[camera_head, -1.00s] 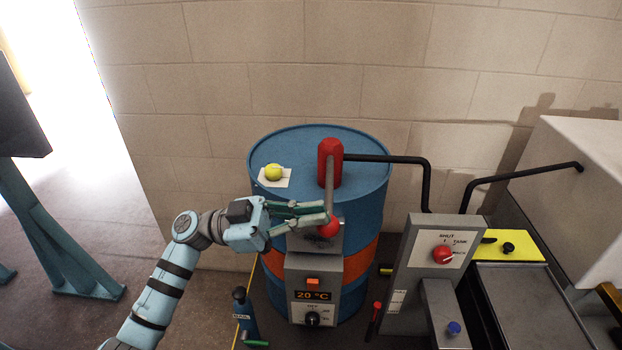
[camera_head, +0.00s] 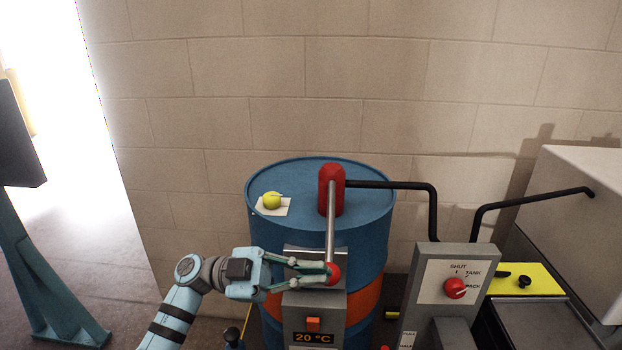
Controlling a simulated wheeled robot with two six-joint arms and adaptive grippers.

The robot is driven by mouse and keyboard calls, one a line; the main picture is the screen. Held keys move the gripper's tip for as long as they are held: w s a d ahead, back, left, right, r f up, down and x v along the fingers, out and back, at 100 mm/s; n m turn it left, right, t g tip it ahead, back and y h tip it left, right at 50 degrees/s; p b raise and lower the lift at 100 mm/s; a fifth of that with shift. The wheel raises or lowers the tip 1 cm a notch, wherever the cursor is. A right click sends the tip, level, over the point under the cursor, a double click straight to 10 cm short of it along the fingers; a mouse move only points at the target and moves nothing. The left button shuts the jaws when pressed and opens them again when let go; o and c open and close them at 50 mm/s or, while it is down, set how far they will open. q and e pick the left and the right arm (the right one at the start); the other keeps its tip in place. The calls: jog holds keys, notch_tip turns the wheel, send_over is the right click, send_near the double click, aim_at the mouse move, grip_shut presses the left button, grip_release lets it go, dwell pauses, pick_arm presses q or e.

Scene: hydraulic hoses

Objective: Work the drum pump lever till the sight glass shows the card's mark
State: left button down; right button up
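The blue drum (camera_head: 270,226) with an orange band stands at the middle. A red pump head (camera_head: 331,190) rises from its lid. The grey pump lever (camera_head: 331,230) slopes down from the head towards me and ends in a red ball knob (camera_head: 334,273). My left gripper (camera_head: 327,270) comes in from the left with its fingertips at the knob, apparently closed on it; they cover its left side. My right gripper is out of view. A white card (camera_head: 284,210) lies on the lid under a yellow-green ball (camera_head: 271,200); no mark is readable. I cannot make out a sight glass.
A grey box (camera_head: 314,325) on the drum front reads 20 °C.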

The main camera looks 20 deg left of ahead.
pick_arm(q)
jog(key=shift+f, duration=0.15)
notch_tip(320, 180, up, 4)
jog(key=s+p, duration=0.1)
jog(key=p, duration=0.5)
jog(key=s+b+v, duration=0.1)
jog(key=b+v, duration=0.2)
jog(key=v, duration=0.6)
jog(key=shift+a+f, duration=0.15)
jog(key=shift+a, duration=0.05)
jog(key=shift+s, duration=0.15)
dwell(0.7)
